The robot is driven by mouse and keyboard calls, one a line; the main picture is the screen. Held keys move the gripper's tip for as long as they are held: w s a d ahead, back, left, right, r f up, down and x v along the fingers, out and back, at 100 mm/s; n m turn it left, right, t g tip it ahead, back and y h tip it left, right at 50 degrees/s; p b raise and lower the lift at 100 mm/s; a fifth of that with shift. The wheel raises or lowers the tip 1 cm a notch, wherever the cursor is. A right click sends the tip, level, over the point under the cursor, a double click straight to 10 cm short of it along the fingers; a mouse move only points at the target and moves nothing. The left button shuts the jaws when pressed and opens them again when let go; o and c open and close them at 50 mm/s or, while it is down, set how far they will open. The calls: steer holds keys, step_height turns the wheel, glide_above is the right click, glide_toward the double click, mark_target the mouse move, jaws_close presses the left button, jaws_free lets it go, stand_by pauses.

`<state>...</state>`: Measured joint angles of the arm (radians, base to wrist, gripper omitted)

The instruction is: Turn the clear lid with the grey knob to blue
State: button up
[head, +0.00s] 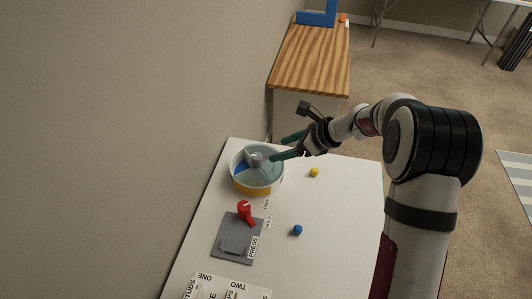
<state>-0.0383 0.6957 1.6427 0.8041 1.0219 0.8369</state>
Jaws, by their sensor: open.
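The round container with the clear lid (265,178) and grey knob (256,157) stands at the far left part of the white table. A blue section (240,168) shows at the lid's left side, and a yellow-orange band shows low on the front. The rest under the lid looks pale teal. My gripper (287,146) reaches in from the right with its teal fingers apart. One finger ends close to the knob, over the lid's right side; I cannot tell if it touches. Nothing shows between the fingers.
A grey plate (232,240) with a red lever (245,212) and a "PRESS" label lies nearer. A yellow ball (314,172) and a blue ball (297,230) lie on the white table (345,215). The wall is close on the left. A wooden table (312,60) stands behind.

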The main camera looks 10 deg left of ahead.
steer(key=v, duration=0.4)
steer(key=shift+d+r, duration=0.2)
